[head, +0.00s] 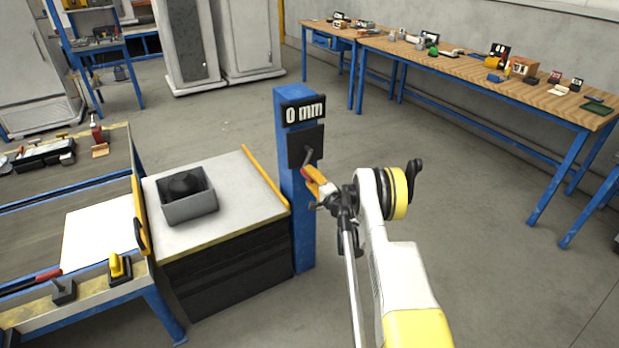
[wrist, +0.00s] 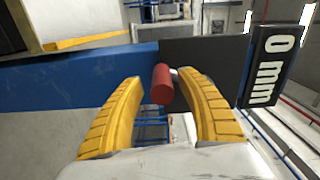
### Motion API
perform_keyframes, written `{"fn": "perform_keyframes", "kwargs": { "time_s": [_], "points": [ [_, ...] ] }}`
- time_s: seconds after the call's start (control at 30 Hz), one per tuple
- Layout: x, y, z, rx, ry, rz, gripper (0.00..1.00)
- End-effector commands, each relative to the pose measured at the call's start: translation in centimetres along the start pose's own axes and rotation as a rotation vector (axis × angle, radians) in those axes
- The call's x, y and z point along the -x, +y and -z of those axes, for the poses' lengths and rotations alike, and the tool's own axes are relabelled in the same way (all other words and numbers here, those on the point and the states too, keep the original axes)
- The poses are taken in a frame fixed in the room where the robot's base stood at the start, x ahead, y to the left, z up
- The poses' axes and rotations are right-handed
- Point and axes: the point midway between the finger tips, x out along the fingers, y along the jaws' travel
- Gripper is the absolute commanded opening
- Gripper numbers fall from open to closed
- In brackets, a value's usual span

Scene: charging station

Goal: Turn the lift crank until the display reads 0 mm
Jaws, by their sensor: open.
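The display (head: 304,111) on the blue post (head: 297,225) reads 0 mm in the head view. It also shows sideways at the right of the wrist view (wrist: 272,66). Below it on the post is a dark plate (head: 306,146) with the lift crank (head: 309,155). The crank's red handle (wrist: 162,84) sits between the two yellow fingers of my gripper (wrist: 163,85) in the wrist view. The fingers are apart, with gaps visible on both sides of the handle. In the head view my gripper (head: 318,184) is close in front of the post and partly hides the crank.
Left of the post stands a lift table (head: 232,165) with a grey bin (head: 189,209) holding a dark object. Farther left is a workbench with a yellow-handled tool (head: 120,266). A long wooden bench (head: 450,68) stands at the back right. The floor right of the post is clear.

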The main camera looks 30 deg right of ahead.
Motion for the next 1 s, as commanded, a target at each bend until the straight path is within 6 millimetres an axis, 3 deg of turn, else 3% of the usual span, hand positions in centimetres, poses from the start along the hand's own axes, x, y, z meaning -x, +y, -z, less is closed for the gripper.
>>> {"fn": "perform_keyframes", "kwargs": {
  "time_s": [0.17,0.5,0.87,1.0],
  "points": [
    [1.4,0.0,0.0,0.0,0.0,0.0,0.45],
    [6.8,0.0,0.1,0.0,0.002,0.0,0.45],
    [7.5,0.0,0.0,0.0,0.001,0.0,0.43],
    [7.3,-0.4,-0.3,0.044,-0.018,-0.011,0.0]
  ]
}}
